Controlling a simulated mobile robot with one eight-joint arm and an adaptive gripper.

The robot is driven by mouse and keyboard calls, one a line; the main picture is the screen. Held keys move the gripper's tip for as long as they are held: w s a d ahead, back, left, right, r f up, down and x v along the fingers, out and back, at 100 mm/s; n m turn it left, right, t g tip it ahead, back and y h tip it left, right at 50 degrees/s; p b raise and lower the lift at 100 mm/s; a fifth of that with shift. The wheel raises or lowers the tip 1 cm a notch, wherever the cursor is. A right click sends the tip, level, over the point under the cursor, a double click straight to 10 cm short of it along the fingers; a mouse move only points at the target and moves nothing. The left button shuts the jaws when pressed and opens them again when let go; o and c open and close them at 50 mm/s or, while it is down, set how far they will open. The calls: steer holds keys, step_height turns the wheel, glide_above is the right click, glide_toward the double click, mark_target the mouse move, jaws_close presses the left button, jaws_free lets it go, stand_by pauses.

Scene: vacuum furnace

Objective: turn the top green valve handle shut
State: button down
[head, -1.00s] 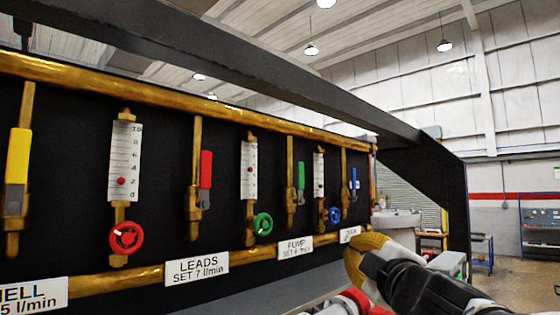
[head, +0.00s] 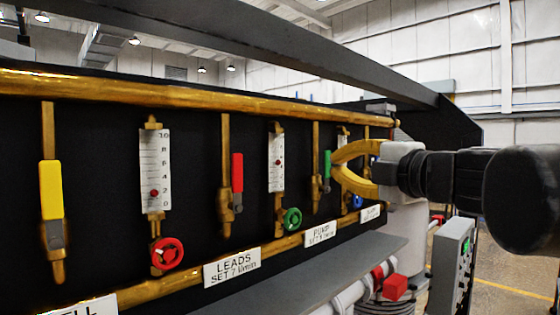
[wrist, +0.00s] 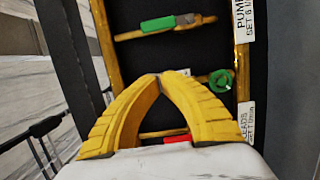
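The top green valve handle (head: 327,165) is a narrow lever on the vertical brass pipe above the PUMP label, lying along the pipe. It also shows in the wrist view (wrist: 167,24), near the top. My gripper (head: 337,165) has yellow fingers whose tips meet, with nothing visible between them. In the head view the tips appear just right of the green handle. In the wrist view the fingertips (wrist: 160,75) are apart from the handle, lower in the picture. My fingers hide part of the rightmost scale and pipe in the head view.
A green handwheel (head: 292,219) sits below the handle. A red lever (head: 237,178), yellow lever (head: 51,190), red handwheel (head: 167,253) and blue handwheel (head: 357,202) line the black panel. A grey ledge (head: 310,275) juts out below. A dark beam (head: 270,55) crosses above.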

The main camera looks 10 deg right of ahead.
mark_target(327, 172)
steer(key=w+p, duration=0.3)
steer(key=w, duration=0.8)
steer(key=shift+w+a, duration=0.25)
